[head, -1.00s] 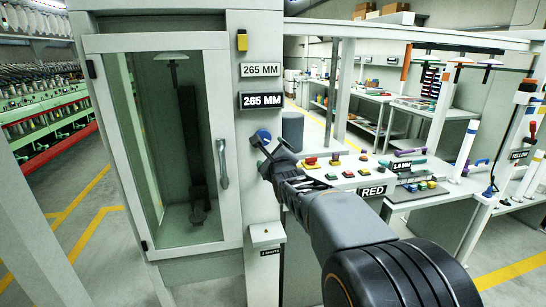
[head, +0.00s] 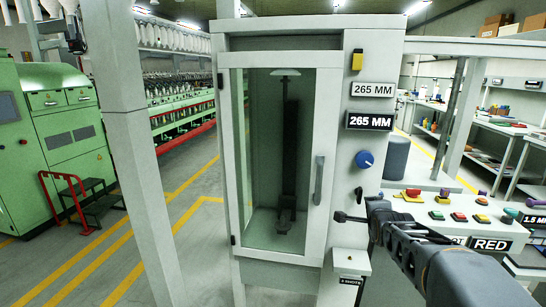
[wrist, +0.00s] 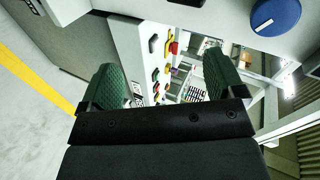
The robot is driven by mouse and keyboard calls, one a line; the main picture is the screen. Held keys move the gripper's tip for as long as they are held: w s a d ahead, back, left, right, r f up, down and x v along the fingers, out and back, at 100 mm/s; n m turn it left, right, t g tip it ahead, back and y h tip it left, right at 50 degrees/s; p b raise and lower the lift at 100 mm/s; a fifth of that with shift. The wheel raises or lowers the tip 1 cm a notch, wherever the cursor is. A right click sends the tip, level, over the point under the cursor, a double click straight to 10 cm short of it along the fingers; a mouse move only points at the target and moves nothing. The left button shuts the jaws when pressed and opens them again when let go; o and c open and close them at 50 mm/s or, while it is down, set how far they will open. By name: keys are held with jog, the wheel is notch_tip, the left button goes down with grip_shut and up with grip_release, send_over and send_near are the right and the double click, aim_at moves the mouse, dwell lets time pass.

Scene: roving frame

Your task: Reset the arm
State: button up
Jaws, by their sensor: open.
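My gripper (head: 350,205) is at the end of my dark grey arm, which reaches in from the lower right of the head view. It is in front of the cabinet's right-hand panel, below the blue knob (head: 364,159). In the wrist view my gripper (wrist: 166,82) shows two green textured finger pads spread wide apart, with nothing between them. The blue knob also shows at the top right of the wrist view (wrist: 274,14).
A tall grey cabinet (head: 224,140) with a closed glass door stands ahead. Left of it are a pale post (head: 132,140), a green machine (head: 55,135) and dark steps (head: 88,200). A panel of coloured buttons (head: 450,214) lies at right. Marked floor is clear at left.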

jog(key=s+a+f+n+g+y+p, duration=0.1)
jog(key=s+a+f+n+g+p, duration=0.1)
jog(key=s+a+n, duration=0.4)
jog(key=s+a+f+n+g+y+p, duration=0.1)
jog(key=s+a+n+g+p, duration=0.3)
jog(key=s+n, duration=0.8)
jog(key=s+a+g+y, duration=0.1)
jog(key=s+a+g, duration=0.1)
jog(key=s, duration=0.4)
jog(key=shift+a+f+n+g, duration=0.15)
jog(key=shift+f+n+g, duration=0.2)
jog(key=shift+n+g, duration=0.05)
